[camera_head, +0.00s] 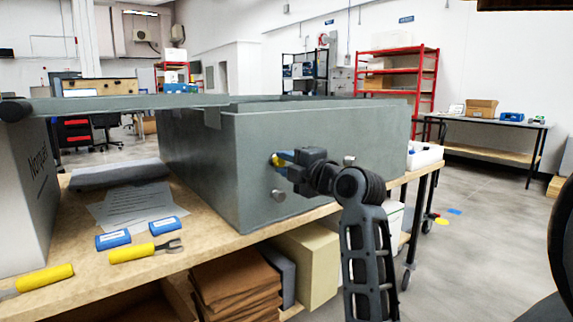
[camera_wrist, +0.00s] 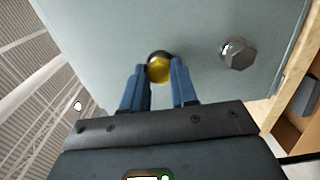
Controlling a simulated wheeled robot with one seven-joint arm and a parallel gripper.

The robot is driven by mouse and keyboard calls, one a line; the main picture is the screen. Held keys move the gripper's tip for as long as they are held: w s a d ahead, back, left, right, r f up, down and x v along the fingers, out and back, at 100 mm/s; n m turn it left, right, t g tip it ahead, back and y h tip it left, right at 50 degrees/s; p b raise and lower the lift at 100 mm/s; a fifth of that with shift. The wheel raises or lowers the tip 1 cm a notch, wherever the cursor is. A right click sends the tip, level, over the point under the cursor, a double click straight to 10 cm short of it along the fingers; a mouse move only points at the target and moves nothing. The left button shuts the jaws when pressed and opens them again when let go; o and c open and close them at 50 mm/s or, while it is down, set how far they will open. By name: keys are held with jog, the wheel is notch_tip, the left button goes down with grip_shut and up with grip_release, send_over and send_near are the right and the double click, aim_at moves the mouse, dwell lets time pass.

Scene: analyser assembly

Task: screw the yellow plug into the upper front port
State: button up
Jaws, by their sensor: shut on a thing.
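The yellow plug (camera_wrist: 159,69) sits at a dark round port on the front face of the grey analyser housing (camera_head: 330,135). In the head view the plug (camera_head: 276,160) shows as a small yellow piece against that face. My gripper (camera_wrist: 158,80) has blue fingers, one on each side of the plug, and is shut on it. In the head view my gripper (camera_head: 281,157) reaches the front face from the right. How deep the plug sits in the port cannot be told.
A silver hex plug (camera_head: 278,195) is below on the same face and another metal fitting (camera_head: 349,160) is to the right. Blue boxes (camera_head: 113,239), a yellow-handled tool (camera_head: 145,251) and a paper sheet (camera_head: 135,204) lie on the wooden bench left of the housing.

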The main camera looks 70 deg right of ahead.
grip_shut()
jog(key=m+p, duration=0.1)
jog(key=m, duration=0.2)
jog(key=m+p, duration=0.2)
jog(key=m, duration=0.1)
jog(key=m+p, duration=0.2)
jog(key=shift+w+a+r+m, duration=0.1)
jog(key=shift+r+m, duration=0.15)
jog(key=shift+m, duration=0.15)
jog(key=m+p, duration=0.2)
jog(key=m, duration=0.1)
jog(key=shift+m+p, duration=0.3)
jog(key=shift+m, duration=0.1)
jog(key=m+p, duration=0.3)
jog(key=m, duration=0.1)
jog(key=shift+m, duration=0.3)
jog(key=m+p, duration=0.2)
jog(key=m, duration=0.1)
jog(key=shift+f+m, duration=0.2)
jog(key=shift+m, duration=0.1)
jog(key=shift+r+m+p, duration=0.15)
jog(key=shift+m+p, duration=0.15)
jog(key=shift+p, duration=0.05)
jog(key=m+p, duration=0.2)
jog(key=m, duration=0.1)
jog(key=shift+m+p, duration=0.3)
jog(key=shift+p, duration=0.05)
jog(key=shift+m+p, duration=0.65)
jog(key=shift+m, duration=0.35)
